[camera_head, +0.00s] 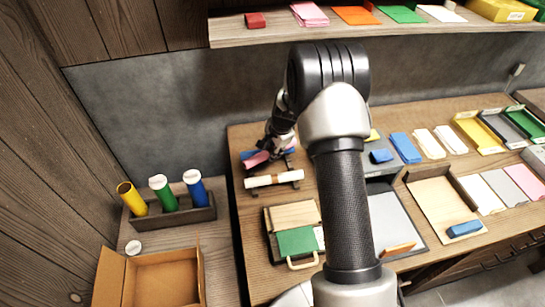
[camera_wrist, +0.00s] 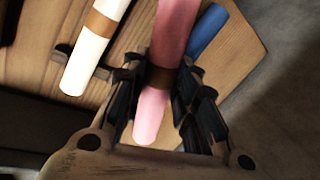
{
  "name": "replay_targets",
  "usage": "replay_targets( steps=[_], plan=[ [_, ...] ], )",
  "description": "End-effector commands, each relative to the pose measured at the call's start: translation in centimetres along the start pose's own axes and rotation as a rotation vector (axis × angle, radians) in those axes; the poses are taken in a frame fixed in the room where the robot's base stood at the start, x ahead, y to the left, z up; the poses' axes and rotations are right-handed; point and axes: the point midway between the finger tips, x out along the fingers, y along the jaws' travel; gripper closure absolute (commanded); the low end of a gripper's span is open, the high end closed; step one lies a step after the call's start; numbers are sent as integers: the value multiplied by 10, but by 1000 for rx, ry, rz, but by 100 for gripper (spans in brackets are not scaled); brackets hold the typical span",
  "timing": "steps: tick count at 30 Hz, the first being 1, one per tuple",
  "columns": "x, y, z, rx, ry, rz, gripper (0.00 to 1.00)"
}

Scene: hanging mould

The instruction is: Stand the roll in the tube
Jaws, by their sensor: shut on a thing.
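A pink roll with a brown band (camera_wrist: 174,28) is between the fingers of my gripper (camera_wrist: 158,80) in the wrist view. The fingers are shut on it near the band. In the head view my gripper (camera_head: 275,143) is over the roll rack at the table's left end, with the pink roll (camera_head: 257,159) partly hidden under it. A yellow tube (camera_head: 132,199) stands tilted in a dark holder at left; its top is open. A green tube (camera_head: 163,193) and a blue tube (camera_head: 195,188) beside it have white tops.
A white roll with a brown band (camera_head: 272,180) lies on the rack in front, and a blue roll (camera_wrist: 207,33) lies behind. A small white cap (camera_head: 133,247) lies near an open cardboard box (camera_head: 150,278). A shelf (camera_head: 380,30) runs overhead.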

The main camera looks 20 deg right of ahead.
Motion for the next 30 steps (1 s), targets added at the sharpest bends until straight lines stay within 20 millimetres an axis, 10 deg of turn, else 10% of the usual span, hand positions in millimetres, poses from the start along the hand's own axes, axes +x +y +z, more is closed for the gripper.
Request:
replay_targets(
  steps=[6,28,30],
  plan=[
    [30,10,0,0,0,1,95],
    [41,13,0,-1,0,0,95],
    [41,13,0,-1,0,1,70]
  ],
)
